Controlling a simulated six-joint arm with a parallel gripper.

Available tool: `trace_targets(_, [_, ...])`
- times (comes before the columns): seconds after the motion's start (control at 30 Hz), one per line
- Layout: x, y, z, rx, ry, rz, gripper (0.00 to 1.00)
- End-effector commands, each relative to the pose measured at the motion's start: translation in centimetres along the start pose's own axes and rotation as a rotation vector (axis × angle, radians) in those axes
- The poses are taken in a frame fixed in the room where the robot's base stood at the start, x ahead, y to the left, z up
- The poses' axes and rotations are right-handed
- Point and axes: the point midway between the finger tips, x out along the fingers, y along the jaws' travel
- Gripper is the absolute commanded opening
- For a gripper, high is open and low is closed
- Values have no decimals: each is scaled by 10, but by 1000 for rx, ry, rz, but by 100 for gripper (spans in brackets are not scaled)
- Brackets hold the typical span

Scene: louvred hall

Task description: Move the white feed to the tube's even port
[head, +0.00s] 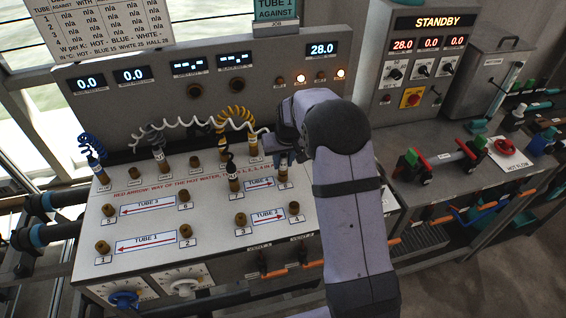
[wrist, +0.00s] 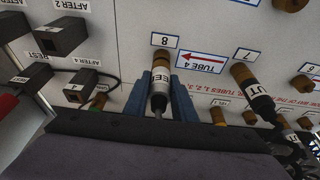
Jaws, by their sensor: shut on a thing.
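My gripper (head: 284,160) is shut on the white-labelled feed plug, over port 8 of tube 4. In the wrist view the blue fingers stand on both sides of the feed plug (wrist: 160,82), whose end meets brass port 8 (wrist: 162,57); whether it is fully seated I cannot tell. In the head view my gripper largely hides this plug. A white coiled cord (head: 190,123) runs left from my gripper. Tube 1 has bare brass ports 1 (head: 102,247) and 2 (head: 186,231), joined by a red arrow. A black plug (head: 233,175) labelled OUT stands on port 7.
Bare ports 3 (head: 240,219) and 4 (head: 294,208) lie in front of tube 4. A blue-corded plug (head: 97,165), a grey plug (head: 159,156) and yellow-corded plugs (head: 222,143) stand at the back. The job sign (head: 276,10) reads TUBE 1 AGAINST. The display (head: 437,22) reads STANDBY.

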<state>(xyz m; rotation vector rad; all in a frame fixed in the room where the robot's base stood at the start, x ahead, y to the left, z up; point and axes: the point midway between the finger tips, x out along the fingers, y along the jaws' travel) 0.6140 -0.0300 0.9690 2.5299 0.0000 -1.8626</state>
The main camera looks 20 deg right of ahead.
Motion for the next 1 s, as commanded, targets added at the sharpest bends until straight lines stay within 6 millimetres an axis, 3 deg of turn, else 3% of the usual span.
trace_targets(0.6, [-55,0,-17,0,0,0,0])
trace_targets(1.0, [-59,0,-18,0,0,0,0])
